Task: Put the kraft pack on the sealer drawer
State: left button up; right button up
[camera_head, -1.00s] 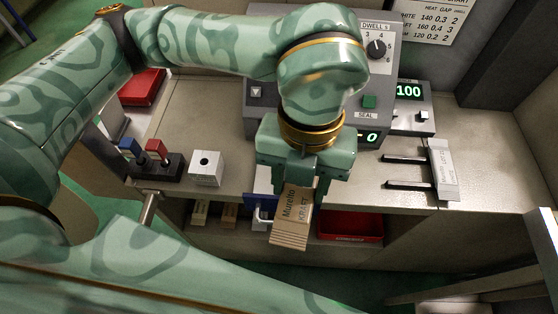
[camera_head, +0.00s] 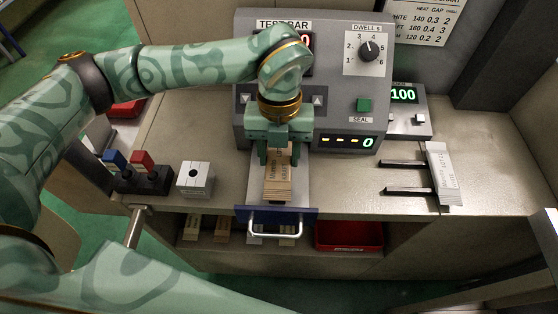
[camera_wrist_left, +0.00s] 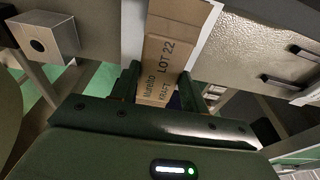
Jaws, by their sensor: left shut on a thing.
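The kraft pack (camera_head: 279,184) is a brown, ridged bundle printed "Murelto KRAFT LOT 22". My left gripper (camera_head: 278,160) is shut on it and hides its far part in the head view. The pack is over the sealer drawer (camera_head: 298,185), a pale plate pulled out of the grey sealer (camera_head: 310,85), with a blue front and a metal handle. I cannot tell whether the pack touches the plate. In the left wrist view the pack (camera_wrist_left: 166,62) sits between the fingers, with its label facing the camera. My right gripper is not in view.
A white block with a hole (camera_head: 195,180) and red and blue switches (camera_head: 142,168) stand left of the drawer. A two-pronged rack with a white label (camera_head: 445,173) is at the right. A red bin (camera_head: 349,236) and several packs sit on the shelf below.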

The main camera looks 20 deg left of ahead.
aim_at(279, 157)
pick_arm(q)
notch_tip(279, 157, down, 3)
jog(key=shift+f+b, duration=0.15)
jog(key=shift+b, duration=0.35)
jog(key=shift+w+a, duration=0.1)
jog(key=o, duration=1)
jog(key=r+p, duration=0.1)
jog(key=r, duration=0.3)
jog(key=w+r+p, duration=0.1)
jog(key=r, duration=0.7)
jog(key=shift+w+a+p, duration=0.2)
jog(key=shift+w+p, duration=0.1)
jog(key=shift+p, duration=0.1)
